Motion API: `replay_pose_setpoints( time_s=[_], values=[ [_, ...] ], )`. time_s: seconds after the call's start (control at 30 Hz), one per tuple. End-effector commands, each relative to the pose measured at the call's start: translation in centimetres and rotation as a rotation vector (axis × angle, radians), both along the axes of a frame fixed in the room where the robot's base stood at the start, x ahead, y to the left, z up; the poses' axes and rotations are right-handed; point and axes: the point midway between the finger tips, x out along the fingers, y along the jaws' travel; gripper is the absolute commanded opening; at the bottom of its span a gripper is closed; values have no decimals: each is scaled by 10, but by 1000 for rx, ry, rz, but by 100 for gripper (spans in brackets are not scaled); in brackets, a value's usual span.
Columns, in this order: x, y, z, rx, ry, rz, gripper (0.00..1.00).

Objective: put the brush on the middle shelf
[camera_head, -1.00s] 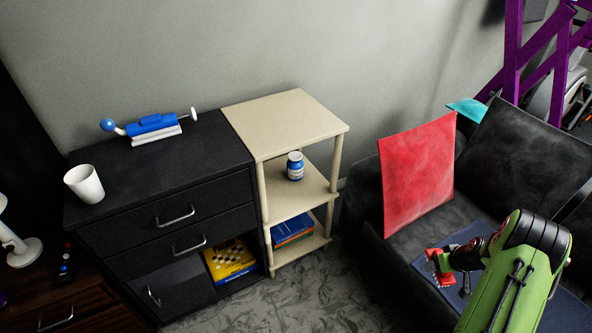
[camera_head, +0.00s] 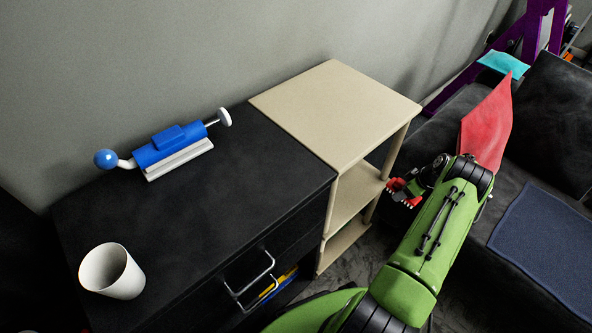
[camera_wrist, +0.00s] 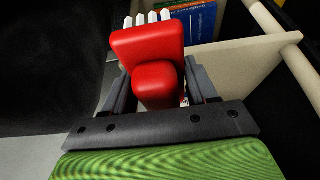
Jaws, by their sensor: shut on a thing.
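The red brush (camera_wrist: 148,50) with white bristles is between the fingers of my gripper (camera_wrist: 152,88), which is shut on it. In the head view the brush (camera_head: 401,187) and my gripper (camera_head: 412,188) are at the open right side of the beige shelf unit (camera_head: 335,110). The middle shelf (camera_head: 356,188) shows partly below the unit's top. The brush appears close to its right edge, but I cannot tell whether they touch. In the wrist view, a beige board (camera_wrist: 235,58) lies behind and right of the brush. The jar seen earlier on the middle shelf is hidden in the head view.
A black cabinet (camera_head: 215,215) adjoins the unit's left side, with a white cup (camera_head: 112,272) and a blue device (camera_head: 172,147) on top. A black sofa (camera_head: 545,165) with a red cushion (camera_head: 488,125) stands to the right. Blue books (camera_wrist: 190,22) lie lower in the unit.

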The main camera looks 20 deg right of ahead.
Motion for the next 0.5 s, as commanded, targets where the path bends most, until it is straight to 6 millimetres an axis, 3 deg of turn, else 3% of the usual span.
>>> replay_pose_setpoints(
  time_s=[0.13,0.5],
  values=[
    [1,5,0,2,0,4,29],
    [37,80,-1,1,-1,7,29]
  ],
)
